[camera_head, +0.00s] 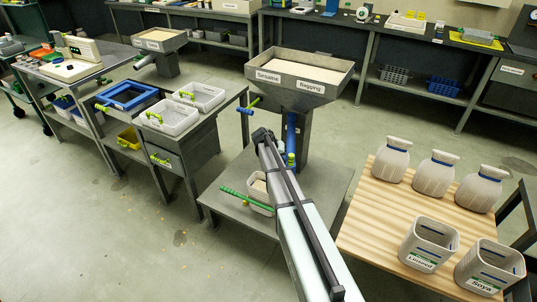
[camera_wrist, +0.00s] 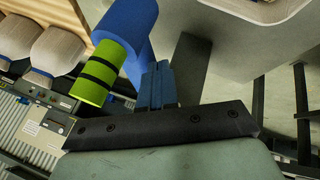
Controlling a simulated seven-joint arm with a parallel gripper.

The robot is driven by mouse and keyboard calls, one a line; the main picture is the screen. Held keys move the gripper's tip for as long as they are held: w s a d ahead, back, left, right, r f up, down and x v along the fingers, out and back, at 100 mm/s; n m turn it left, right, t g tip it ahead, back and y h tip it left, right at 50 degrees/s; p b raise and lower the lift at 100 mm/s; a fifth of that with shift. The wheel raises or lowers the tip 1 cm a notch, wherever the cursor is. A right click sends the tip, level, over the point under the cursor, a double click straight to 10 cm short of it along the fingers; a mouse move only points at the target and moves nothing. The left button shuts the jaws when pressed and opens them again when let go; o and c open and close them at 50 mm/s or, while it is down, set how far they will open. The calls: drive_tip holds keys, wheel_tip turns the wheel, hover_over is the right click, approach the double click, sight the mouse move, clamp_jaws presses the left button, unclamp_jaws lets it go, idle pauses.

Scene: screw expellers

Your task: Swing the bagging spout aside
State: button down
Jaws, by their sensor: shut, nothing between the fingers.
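The press hopper (camera_head: 300,85) carries the labels "Sesame" and "Bagging". Below it, a blue upright tube (camera_head: 291,130) with a lime-green lower part (camera_head: 291,160) looks like the bagging spout. A second blue part (camera_head: 245,109) with a lime-green end sticks out to the left. My gripper (camera_head: 262,136) is in front of the hopper stand, left of the upright tube. In the wrist view, its fingers (camera_wrist: 157,86) are shut and empty. A blue tube (camera_wrist: 125,17) with a black-banded lime-green sleeve (camera_wrist: 98,73) lies beside them; I cannot tell whether they touch.
A small bin (camera_head: 260,190) with a green bar sits on the grey stand below. A wooden table (camera_head: 385,222) at right holds several sacks and two bins, labelled Linseed and Soya. Benches with trays (camera_head: 166,118) stand left. Open floor lies at front left.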

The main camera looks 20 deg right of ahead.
drive_tip(key=s+d+n+t+y, duration=0.1)
drive_tip(key=s+d+n+t, duration=0.15)
drive_tip(key=d, duration=0.45)
drive_tip(key=s+d+n+t+y, duration=0.1)
drive_tip(key=d+n, duration=0.3)
drive_tip(key=d, duration=0.3)
drive_tip(key=w+d+n+y, duration=0.1)
drive_tip(key=w+d+n, duration=0.1)
drive_tip(key=d, duration=0.6)
drive_tip(key=w+d+n+y, duration=0.1)
drive_tip(key=w+d, duration=0.3)
drive_tip(key=d, duration=0.4)
drive_tip(key=shift+n+t, duration=0.35)
drive_tip(key=shift+n, duration=0.1)
drive_tip(key=shift+d+r, duration=0.1)
drive_tip(key=shift+d, duration=0.05)
drive_tip(key=s+a+f+v, duration=0.1)
drive_tip(key=s+v, duration=0.1)
drive_tip(key=v, duration=1.1)
drive_tip(key=shift+a+f+y, duration=0.3)
drive_tip(key=shift+a, duration=0.05)
drive_tip(key=shift+s, duration=0.15)
